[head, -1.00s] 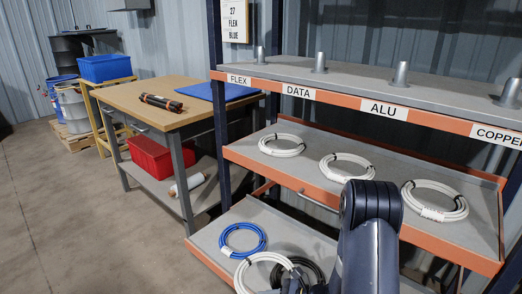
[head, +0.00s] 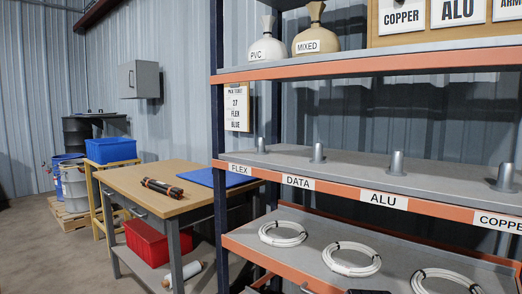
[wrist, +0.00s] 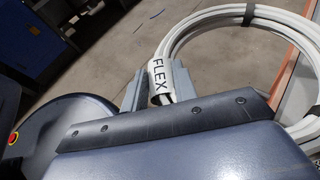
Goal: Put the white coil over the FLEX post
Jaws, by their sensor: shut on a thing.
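The white coil (wrist: 215,17) shows in the wrist view, with a tag reading FLEX (wrist: 158,76) and a black tie. My gripper (wrist: 160,88) is shut on this coil at the tag, and the ring extends up and to the right from the fingers. The coil and gripper are out of the head view. The FLEX post (head: 261,145) is a short grey upright post at the left end of the middle shelf, above the FLEX label (head: 240,169). It is bare.
Bare posts stand over DATA (head: 317,152), ALU (head: 396,162) and COPPER (head: 505,177). Several white coils lie on the shelf (head: 315,240) below. The upper shelf (head: 300,66) overhangs the posts. A workbench (head: 160,205) stands left. A pick ticket (head: 236,107) reads FLEX BLUE.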

